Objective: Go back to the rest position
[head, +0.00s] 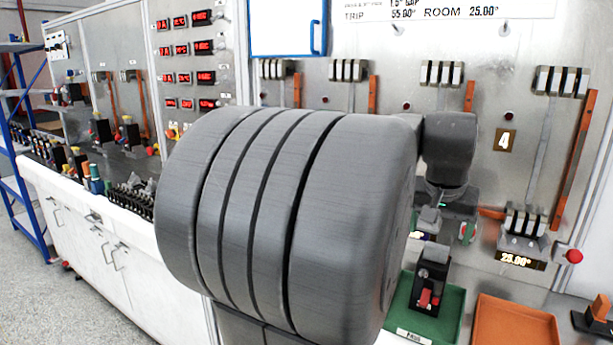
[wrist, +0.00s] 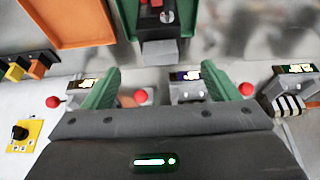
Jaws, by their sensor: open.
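My gripper (head: 444,230) is in front of the test panel in the head view, partly hidden by my large grey arm link. In the wrist view my gripper (wrist: 160,85) has its two green fingers wide apart with nothing held between them. A black breaker (head: 432,272) with a red switch stands upright in the green tray (head: 452,308), which has a label reading PASS. The breaker also shows at the top of the wrist view (wrist: 160,50), beyond the fingertips and apart from them.
An orange tray (head: 515,325) lies right of the green one. Test stations with red knobs (head: 574,256) line the panel's foot; one display reads 25.00°. Another breaker (head: 598,310) is at the right edge. A side bench (head: 100,240) and blue shelf (head: 25,190) stand left.

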